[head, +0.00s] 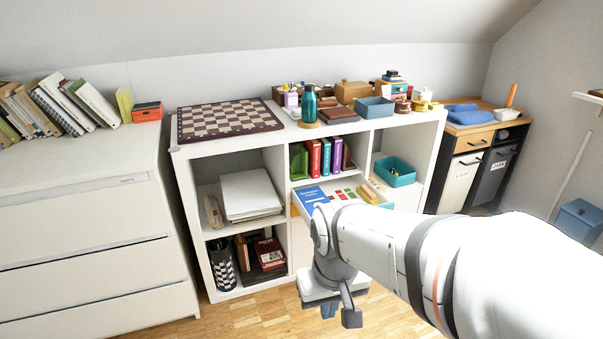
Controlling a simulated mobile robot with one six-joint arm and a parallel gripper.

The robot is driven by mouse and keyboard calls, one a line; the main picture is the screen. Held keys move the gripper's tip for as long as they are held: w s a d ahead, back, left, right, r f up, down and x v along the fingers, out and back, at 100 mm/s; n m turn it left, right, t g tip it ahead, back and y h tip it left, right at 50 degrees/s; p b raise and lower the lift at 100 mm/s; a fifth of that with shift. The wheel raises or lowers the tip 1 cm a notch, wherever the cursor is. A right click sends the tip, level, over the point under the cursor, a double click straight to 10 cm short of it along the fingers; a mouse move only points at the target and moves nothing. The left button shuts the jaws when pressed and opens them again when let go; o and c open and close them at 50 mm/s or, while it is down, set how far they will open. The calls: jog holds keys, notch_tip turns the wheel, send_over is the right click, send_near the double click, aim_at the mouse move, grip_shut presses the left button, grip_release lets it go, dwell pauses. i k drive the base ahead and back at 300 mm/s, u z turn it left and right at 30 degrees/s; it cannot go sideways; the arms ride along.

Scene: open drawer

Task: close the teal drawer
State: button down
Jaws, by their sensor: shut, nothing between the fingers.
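The teal drawer (386,205) stands pulled out from the middle column of the white shelf unit (236,143). Its pale inside shows, with a blue booklet (312,196), small coloured cards and a yellowish item in it. Only a small teal piece of its front shows at the right; my arm hides most of the front. My gripper (340,314) points down, in front of the shelf unit and lower in the picture than the drawer. It is shut and empty. Whether any part of my arm touches the drawer cannot be told.
A teal bin (395,171) sits in the compartment right of the drawer. Books (325,156) stand above and behind it. A chessboard (228,119), a teal bottle (309,104) and several boxes crowd the top. A white dresser (90,235) stands left. Wooden floor shows below.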

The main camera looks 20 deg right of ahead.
aim_at(329, 187)
jog(key=i, duration=0.9)
jog(key=u, duration=0.05)
